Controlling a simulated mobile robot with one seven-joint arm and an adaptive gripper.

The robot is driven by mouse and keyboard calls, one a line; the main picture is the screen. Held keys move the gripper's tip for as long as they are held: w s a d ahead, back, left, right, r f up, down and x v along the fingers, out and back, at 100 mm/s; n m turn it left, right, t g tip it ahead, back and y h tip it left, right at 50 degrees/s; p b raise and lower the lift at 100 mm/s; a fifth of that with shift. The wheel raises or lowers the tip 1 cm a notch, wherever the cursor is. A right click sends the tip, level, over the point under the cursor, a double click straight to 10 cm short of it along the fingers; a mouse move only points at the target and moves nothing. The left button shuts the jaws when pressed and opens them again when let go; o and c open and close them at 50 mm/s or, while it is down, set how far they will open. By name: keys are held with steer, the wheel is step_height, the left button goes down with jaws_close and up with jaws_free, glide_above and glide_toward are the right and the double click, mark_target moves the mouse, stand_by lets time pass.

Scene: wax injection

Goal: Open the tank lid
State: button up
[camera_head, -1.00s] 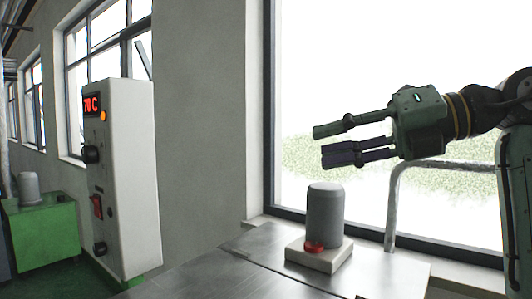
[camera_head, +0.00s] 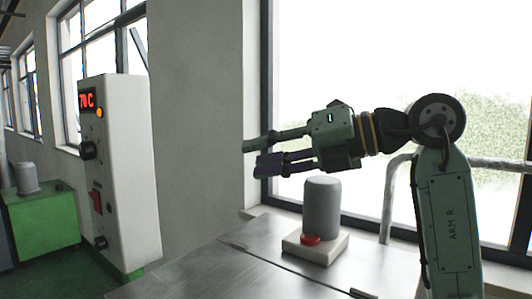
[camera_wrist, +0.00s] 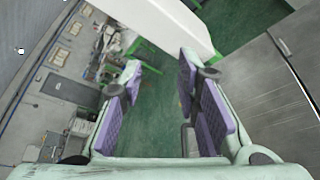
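The tank top is a brushed metal surface (camera_head: 205,268) at the bottom of the head view, split by a thin dark seam. It also shows at the right of the wrist view (camera_wrist: 262,85), with a seam and a small handle-like piece (camera_wrist: 283,47). I cannot tell for sure which panel is the lid; the metal panels look flat and shut. My gripper (camera_head: 256,157) points left in the head view, above the tank top and apart from it. In the wrist view my gripper (camera_wrist: 157,78) is open, with purple pads wide apart and nothing between them.
A grey cylinder (camera_head: 322,207) on a white base with a red button (camera_head: 310,240) stands on the metal top, below my gripper. A white control box (camera_head: 128,180) reading 70 C stands at left. A bent pipe (camera_head: 388,205) and a window are behind. A green cabinet (camera_head: 40,225) is far left.

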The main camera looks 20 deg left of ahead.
steer(key=shift+c, duration=0.5)
jaws_close()
steer(key=c, duration=0.5)
jaws_free()
steer(key=o, duration=0.6)
steer(key=v, duration=1.2)
steer(key=shift+c, duration=0.5)
